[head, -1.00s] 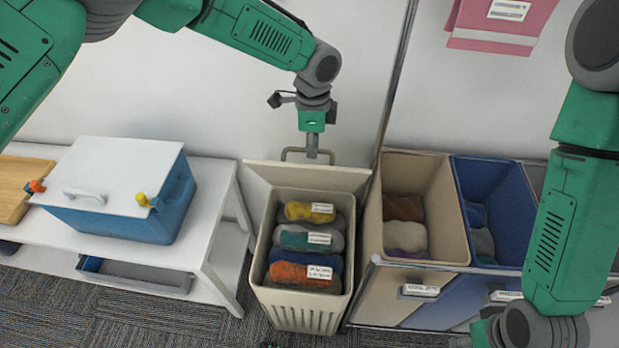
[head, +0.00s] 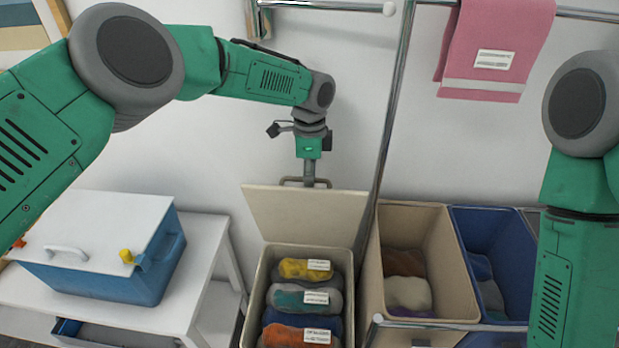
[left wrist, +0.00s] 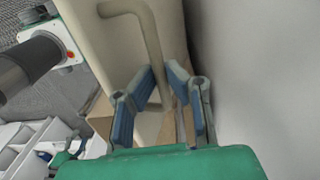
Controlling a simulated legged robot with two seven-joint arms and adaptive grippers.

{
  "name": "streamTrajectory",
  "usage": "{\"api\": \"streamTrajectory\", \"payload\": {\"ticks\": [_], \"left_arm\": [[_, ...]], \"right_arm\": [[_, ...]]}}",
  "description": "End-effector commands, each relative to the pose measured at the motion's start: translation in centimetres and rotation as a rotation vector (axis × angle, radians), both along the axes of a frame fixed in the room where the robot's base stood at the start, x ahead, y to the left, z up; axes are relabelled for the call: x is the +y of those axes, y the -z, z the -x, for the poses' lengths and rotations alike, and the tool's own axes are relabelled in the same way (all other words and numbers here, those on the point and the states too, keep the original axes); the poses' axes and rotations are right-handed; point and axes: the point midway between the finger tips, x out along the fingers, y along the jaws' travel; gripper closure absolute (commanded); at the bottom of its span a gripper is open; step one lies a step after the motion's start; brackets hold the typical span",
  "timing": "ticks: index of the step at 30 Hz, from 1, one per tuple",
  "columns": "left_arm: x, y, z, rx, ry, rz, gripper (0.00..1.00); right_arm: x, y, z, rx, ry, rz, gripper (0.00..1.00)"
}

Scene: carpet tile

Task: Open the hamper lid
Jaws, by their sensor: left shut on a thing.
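The beige hamper (head: 252,308) stands low in the middle of the head view, its mouth uncovered. Its lid (head: 310,218) stands up at the back edge, facing me, near the wall. My left gripper (head: 309,180) reaches down from above and is shut on this handle. In the left wrist view, the gripper fingers (left wrist: 160,82) are around the lower part of the handle (left wrist: 152,35), beside the lid's pale panel (left wrist: 105,50). My right gripper is out of view; only its arm shows at the right.
Rolled, labelled cloths (head: 303,297) lie in the hamper. A metal pole (head: 388,130) rises close on its right, before a tan bin (head: 440,260) and a blue bin (head: 505,255). A white table (head: 215,255) with a blue box (head: 130,280) stands left. A pink towel (head: 495,40) hangs above.

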Motion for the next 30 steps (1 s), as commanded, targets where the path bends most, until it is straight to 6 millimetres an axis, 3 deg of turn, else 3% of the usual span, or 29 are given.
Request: {"api": "streamTrajectory", "payload": {"ticks": [1,3,14,24,30], "left_arm": [[-0.1,0.2,0.2,0.003,0.002,0.001,1.00],[-0.1,0.2,0.2,0.003,0.002,0.001,0.70],[-0.1,-0.3,0.1,0.000,0.001,0.000,0.70],[-0.2,-5.4,-0.3,-0.001,0.002,-0.001,0.70],[-0.3,-7.1,-0.4,0.003,0.002,-0.001,0.70]], "right_arm": [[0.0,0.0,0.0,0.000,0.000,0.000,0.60],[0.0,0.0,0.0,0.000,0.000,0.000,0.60],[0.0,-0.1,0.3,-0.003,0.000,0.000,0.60],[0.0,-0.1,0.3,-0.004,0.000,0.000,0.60],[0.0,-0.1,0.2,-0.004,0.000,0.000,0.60]]}}
